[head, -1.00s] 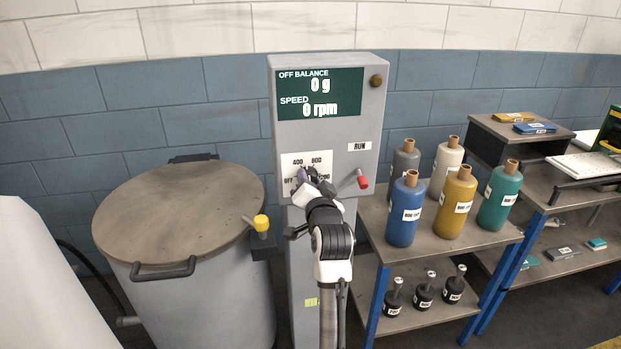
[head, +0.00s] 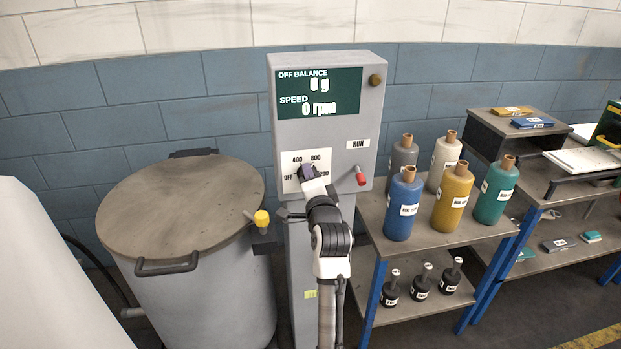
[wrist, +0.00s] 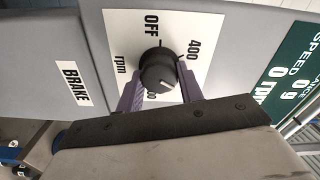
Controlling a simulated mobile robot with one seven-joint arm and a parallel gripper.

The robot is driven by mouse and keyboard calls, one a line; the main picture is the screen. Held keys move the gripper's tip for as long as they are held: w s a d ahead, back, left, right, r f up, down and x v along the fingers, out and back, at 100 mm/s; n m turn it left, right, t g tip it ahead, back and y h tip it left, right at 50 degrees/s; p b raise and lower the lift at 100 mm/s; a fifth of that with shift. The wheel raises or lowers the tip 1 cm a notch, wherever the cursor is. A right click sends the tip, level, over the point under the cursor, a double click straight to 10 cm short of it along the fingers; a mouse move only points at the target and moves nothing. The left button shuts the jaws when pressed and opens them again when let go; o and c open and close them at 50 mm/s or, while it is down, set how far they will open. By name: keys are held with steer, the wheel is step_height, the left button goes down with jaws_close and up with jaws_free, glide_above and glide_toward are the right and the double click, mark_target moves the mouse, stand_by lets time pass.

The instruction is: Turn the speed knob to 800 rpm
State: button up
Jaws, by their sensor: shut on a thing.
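My gripper (head: 309,175) is at the dial on the grey control box (head: 334,140), covering most of the knob there. In the wrist view its purple fingers (wrist: 160,88) are on both sides of the knob, shut on it. Which mark the knob points to is unclear. The display (head: 318,93) reads speed 0 rpm and off balance 0 g.
A red-tipped RUN lever (head: 361,177) sticks out right of the dial. A BRAKE label (wrist: 72,83) shows in the wrist view. A lidded drum (head: 185,205) stands left. A shelf (head: 440,243) with several bottles stands right.

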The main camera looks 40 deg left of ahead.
stand_by(0.4)
steer(key=o, duration=1)
steer(key=b+v, duration=0.4)
steer(key=v, duration=0.9)
steer(key=shift+s+d, duration=0.25)
steer(key=shift+s, duration=0.05)
